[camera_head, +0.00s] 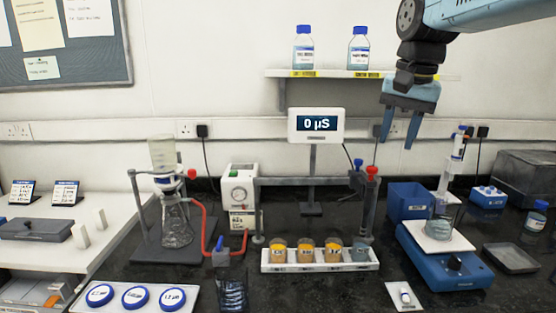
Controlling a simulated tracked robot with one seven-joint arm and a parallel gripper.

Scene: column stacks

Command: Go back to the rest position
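My gripper (401,127) hangs from my arm at the upper right, with its blue fingers pointing down. The fingers are apart and nothing shows between them. It is in the air above the bench, to the right of the display reading "0 µS" (316,125) and below the level of the shelf. My arm comes in from the top right corner.
A blue stirrer plate (446,270) with a beaker (439,228) stands at right. A white rack (280,268) holds several cups. A flask with a funnel (176,222) stands at left. A shelf (345,74) holds two blue-capped bottles.

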